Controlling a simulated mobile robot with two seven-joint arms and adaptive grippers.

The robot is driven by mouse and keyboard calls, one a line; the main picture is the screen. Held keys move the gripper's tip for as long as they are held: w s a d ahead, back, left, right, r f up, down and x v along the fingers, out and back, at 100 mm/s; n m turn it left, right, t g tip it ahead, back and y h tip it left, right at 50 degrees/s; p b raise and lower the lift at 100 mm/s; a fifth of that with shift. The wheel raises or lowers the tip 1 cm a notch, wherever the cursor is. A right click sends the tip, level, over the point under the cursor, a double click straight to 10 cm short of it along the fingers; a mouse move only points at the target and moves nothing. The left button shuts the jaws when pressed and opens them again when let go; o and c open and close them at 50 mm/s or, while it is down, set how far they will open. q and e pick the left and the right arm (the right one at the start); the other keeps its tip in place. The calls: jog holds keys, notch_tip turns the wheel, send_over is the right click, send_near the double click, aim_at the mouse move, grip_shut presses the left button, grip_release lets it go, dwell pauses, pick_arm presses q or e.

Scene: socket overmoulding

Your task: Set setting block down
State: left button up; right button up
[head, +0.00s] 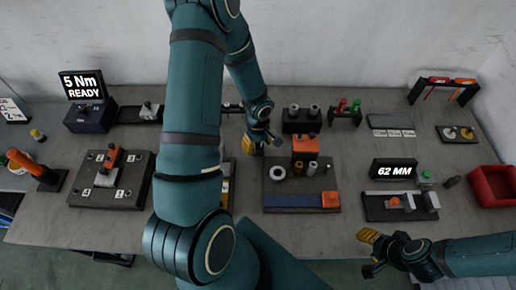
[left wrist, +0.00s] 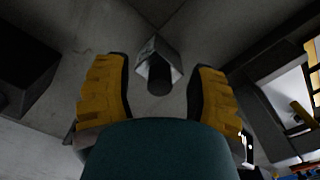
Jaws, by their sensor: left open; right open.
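My left gripper (head: 262,140) is over the back middle of the bench in the head view. In the left wrist view its two yellow fingers (left wrist: 160,95) stand wide apart. Between and just beyond them is a small silver-grey block (left wrist: 158,47) with a dark round end, apparently on the grey bench; it seems to be the setting block, and neither finger visibly touches it. I cannot make this block out in the head view, where my arm and gripper cover that area. My right gripper (head: 372,252) is open and empty at the bench's front edge, right of centre.
A board with rings and an orange-topped fixture (head: 305,146) stands just right of my left gripper. The 62 MM display (head: 394,169) and its gauge tray (head: 376,211) are further right, by a red bin (head: 492,186). A fixture plate (head: 75,190) is at left.

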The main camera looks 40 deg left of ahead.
pick_arm(q)
grip_shut()
